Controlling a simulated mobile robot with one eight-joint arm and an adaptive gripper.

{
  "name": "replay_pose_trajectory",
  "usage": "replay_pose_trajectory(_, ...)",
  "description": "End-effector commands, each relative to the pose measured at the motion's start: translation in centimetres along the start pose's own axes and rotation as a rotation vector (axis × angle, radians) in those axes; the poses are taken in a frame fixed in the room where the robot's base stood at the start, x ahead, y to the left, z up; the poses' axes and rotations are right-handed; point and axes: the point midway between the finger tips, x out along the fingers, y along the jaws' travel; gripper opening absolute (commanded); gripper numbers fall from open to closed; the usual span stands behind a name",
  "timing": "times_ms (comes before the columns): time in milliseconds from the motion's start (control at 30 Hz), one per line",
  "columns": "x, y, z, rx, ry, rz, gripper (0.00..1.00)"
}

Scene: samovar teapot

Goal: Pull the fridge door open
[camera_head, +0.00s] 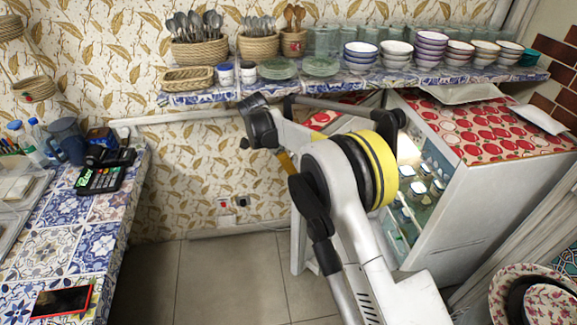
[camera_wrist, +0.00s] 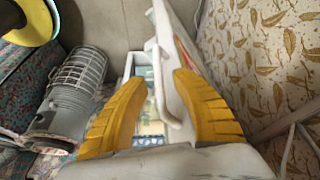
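The white fridge (camera_head: 480,215) stands at the right in the head view, under a red apple-patterned cloth. Its door (camera_head: 299,235) is swung open to the left, mostly hidden behind my arm, and the lit shelves inside show. In the wrist view the door (camera_wrist: 176,60) runs between the two yellow fingers of my gripper (camera_wrist: 160,88), with a pale bar along it. The fingers are spread wide, one on either side; I cannot tell whether either touches the door. In the head view one yellow finger of my gripper (camera_head: 286,163) shows, pointing down.
A tiled shelf (camera_head: 225,97) with cutlery baskets, bowls and glasses runs along the patterned wall. A tiled counter (camera_head: 75,245) with a card terminal stands left. The floor (camera_head: 225,280) between is clear. The wrist view shows a grey caged cylinder (camera_wrist: 72,95) at left.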

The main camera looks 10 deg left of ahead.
Motion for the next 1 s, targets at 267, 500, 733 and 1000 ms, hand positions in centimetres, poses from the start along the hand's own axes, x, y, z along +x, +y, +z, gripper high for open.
replay_pose_trajectory(267,-1.6,0.0,0.1,-0.001,-0.001,0.0,0.33)
replay_pose_trajectory(500,-6.8,0.0,0.0,-0.002,0.0,-0.001,0.33)
replay_pose_trajectory(733,-10.8,0.0,0.0,0.0,0.0,0.0,0.33)
replay_pose_trajectory(1000,-12.1,0.0,0.0,0.0,0.0,0.0,0.33)
